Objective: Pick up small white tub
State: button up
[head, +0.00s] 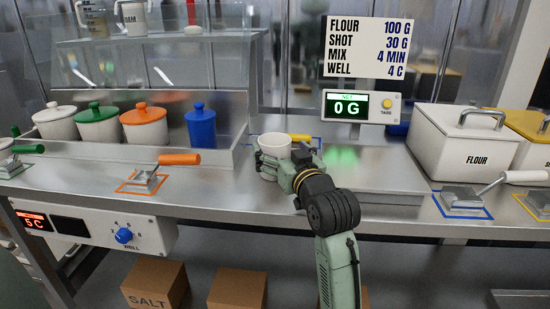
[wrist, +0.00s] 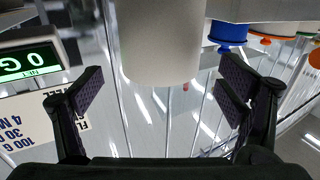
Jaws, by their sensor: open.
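The small white tub (head: 272,146) stands on the steel counter left of the scale, in front of my gripper. In the wrist view the tub (wrist: 160,40) shows large at the top middle, with its far part cut off by the frame edge. My gripper (head: 284,160) is at the tub, with its fingers apart. In the wrist view my gripper (wrist: 163,84) has one finger on each side of the tub, with visible gaps. It is open and holds nothing. My gripper hides part of the tub in the head view.
A scale reading 0 G (head: 347,106) stands just right of the tub. A yellow handle (head: 300,138) lies close behind it. A blue lidded jar (head: 201,128) and several lidded pots stand left. A white flour bin (head: 462,145) is at right. An orange-handled scoop (head: 180,159) lies left.

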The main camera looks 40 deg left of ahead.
aim_at(270, 135)
jog(key=x, duration=0.1)
jog(key=p+x, duration=0.1)
jog(key=x, duration=0.2)
jog(key=shift+r, duration=0.35)
jog(key=shift+w+a+f+p, duration=0.1)
jog(key=shift+w+a+p, duration=0.1)
jog(key=shift+a+p, duration=0.1)
jog(key=shift+c, duration=0.6)
jog(key=c, duration=1)
